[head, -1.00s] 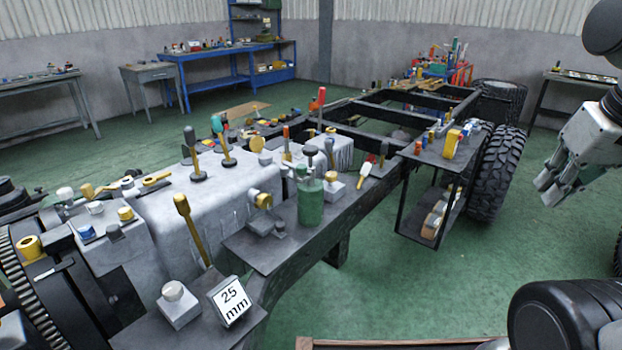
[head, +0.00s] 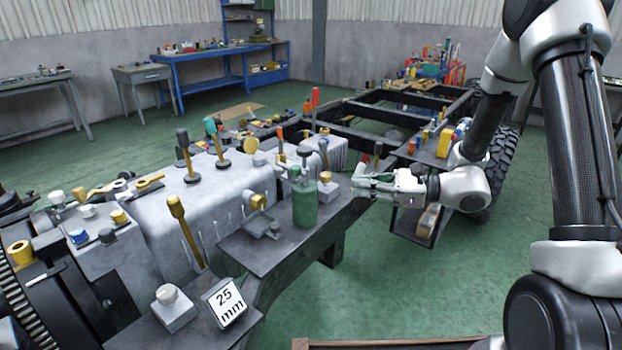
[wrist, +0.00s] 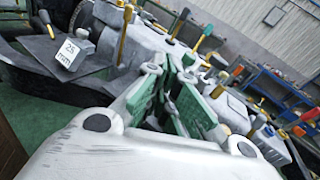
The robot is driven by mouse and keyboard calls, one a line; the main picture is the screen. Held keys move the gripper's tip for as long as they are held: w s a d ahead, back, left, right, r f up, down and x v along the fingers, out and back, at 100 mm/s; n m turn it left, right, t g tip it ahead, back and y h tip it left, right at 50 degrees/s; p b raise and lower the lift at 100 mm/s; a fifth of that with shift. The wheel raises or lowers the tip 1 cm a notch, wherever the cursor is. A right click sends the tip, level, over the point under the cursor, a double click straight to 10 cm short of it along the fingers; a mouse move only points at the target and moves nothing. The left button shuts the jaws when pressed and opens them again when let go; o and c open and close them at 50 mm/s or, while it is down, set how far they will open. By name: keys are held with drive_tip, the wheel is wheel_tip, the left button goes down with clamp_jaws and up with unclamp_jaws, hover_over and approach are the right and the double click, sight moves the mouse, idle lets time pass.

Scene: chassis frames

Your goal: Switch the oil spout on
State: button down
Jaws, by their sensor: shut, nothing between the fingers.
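A green oil can (head: 305,206) with a dark round knob on top stands upright on a dark plate at the side of the chassis. It is the only thing I see that looks like the oil spout; I cannot tell its switch state. My gripper (head: 358,182) is just right of the can in the head view, shut and empty, pointing left toward it, apparently apart from it. In the wrist view my gripper (wrist: 176,82) shows its green-padded fingers close together, and they hide what lies straight ahead; I cannot make out the can there.
A small pale box with a round knob (head: 327,187) stands between the can and my gripper. Green floor at right is free.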

sight(298, 172)
drive_tip(key=w+f+m+t, duration=0.3)
drive_tip(key=w+f, duration=0.1)
drive_tip(key=shift+w+d+m, duration=0.3)
drive_tip(key=shift+w+m, duration=0.05)
drive_tip(key=shift+m, duration=0.05)
drive_tip(key=shift+a, duration=0.1)
drive_tip(key=x, duration=1.3)
drive_tip(key=shift+w+a+r, duration=0.2)
drive_tip(key=shift+w+a, duration=0.1)
drive_tip(key=w+a, duration=0.1)
drive_tip(key=a, duration=0.1)
drive_tip(key=w+a, duration=0.1)
drive_tip(key=w, duration=0.1)
drive_tip(key=shift+a, duration=0.4)
